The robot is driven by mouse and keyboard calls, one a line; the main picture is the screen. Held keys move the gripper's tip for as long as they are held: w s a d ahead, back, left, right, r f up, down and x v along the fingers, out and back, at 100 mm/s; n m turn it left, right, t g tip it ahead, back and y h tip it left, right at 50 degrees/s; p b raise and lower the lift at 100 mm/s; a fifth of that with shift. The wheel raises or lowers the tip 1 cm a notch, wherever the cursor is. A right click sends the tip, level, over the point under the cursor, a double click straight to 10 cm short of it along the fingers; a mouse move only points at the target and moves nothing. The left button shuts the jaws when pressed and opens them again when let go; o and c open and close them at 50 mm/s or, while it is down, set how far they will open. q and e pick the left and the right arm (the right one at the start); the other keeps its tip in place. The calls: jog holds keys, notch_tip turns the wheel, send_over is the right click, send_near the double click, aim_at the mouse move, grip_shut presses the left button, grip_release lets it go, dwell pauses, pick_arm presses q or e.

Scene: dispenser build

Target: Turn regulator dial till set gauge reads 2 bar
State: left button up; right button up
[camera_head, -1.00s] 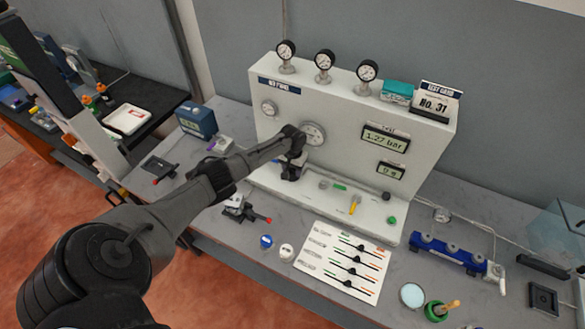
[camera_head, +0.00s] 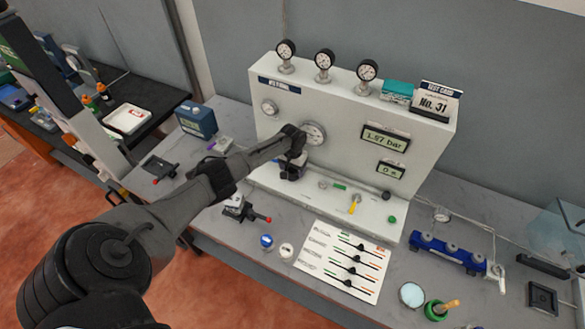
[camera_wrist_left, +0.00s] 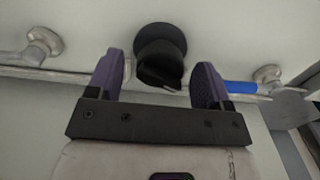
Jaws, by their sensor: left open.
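The black regulator dial (camera_wrist_left: 160,42) shows in the left wrist view, on the pale panel. My left gripper (camera_wrist_left: 160,66) is open, with one purple finger on each side of the dial's near part and a visible gap on both sides. In the head view my left gripper (camera_head: 291,170) is at the lower front of the white test panel (camera_head: 350,105) and hides the dial there. The upper digital display (camera_head: 385,138) appears to read 1.87 bar. A round gauge (camera_head: 314,133) sits just above my wrist; its needle is too small to read. My right gripper is out of view.
A lower display (camera_head: 391,170), a yellow lever (camera_head: 355,203) and a green button (camera_head: 392,220) are on the panel, right of my gripper. A printed sheet (camera_head: 343,262) lies in front. A blue manifold (camera_head: 448,252) stands at right.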

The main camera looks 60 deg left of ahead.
pick_arm(q)
notch_tip(320, 180, up, 14)
jog(key=shift+p, duration=0.3)
dwell(0.3)
jog(key=shift+f, duration=0.1)
dwell(0.5)
